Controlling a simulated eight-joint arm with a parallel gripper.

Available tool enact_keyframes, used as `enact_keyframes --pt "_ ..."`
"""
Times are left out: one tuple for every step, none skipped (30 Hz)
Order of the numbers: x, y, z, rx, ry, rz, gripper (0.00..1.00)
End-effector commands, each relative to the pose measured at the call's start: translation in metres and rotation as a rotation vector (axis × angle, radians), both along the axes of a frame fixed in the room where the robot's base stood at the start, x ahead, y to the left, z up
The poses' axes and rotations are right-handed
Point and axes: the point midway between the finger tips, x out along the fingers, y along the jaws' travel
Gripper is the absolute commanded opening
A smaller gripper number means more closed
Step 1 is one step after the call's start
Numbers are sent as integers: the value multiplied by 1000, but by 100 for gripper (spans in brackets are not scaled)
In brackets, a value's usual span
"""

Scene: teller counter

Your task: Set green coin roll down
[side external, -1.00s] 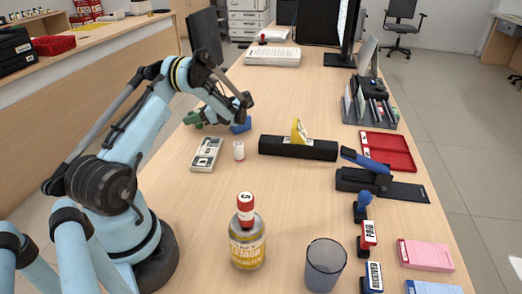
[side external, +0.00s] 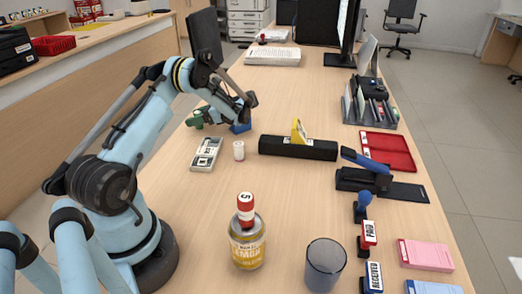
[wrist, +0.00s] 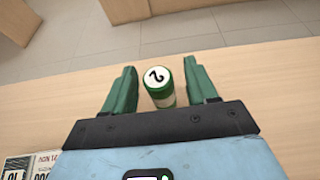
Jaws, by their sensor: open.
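The green coin roll (wrist: 160,92), with a white end marked 2, stands on the wooden counter in the wrist view. My gripper (wrist: 161,80) is open, with one green finger on each side of the roll. Narrow gaps show between the roll and both fingers. In the side external view my gripper (side external: 195,121) is low over the left edge of the counter. I cannot pick the green roll out from the fingers there.

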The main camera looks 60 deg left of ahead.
Motion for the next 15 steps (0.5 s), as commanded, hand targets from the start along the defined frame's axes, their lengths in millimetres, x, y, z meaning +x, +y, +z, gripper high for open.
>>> enact_keyframes --pt "7 -6 4 0 0 -4 57" --pt "11 -10 6 -1 0 -4 57" --pt "11 -10 12 0 0 -1 57" --pt "11 -10 18 1 -1 0 57" --pt "10 -10 23 1 -1 0 57" --pt "10 -10 30 0 0 0 57" --pt "10 -10 35 0 0 0 57" --pt "10 -10 40 0 0 0 57" --pt "10 -10 47 0 0 0 57" --pt "10 -10 51 0 0 0 57" --pt "10 -10 55 0 0 0 57" --pt "10 -10 60 0 0 0 57" --pt "10 -10 64 0 0 0 57" --pt "10 -10 66 0 0 0 57" --pt "10 -10 69 0 0 0 57"
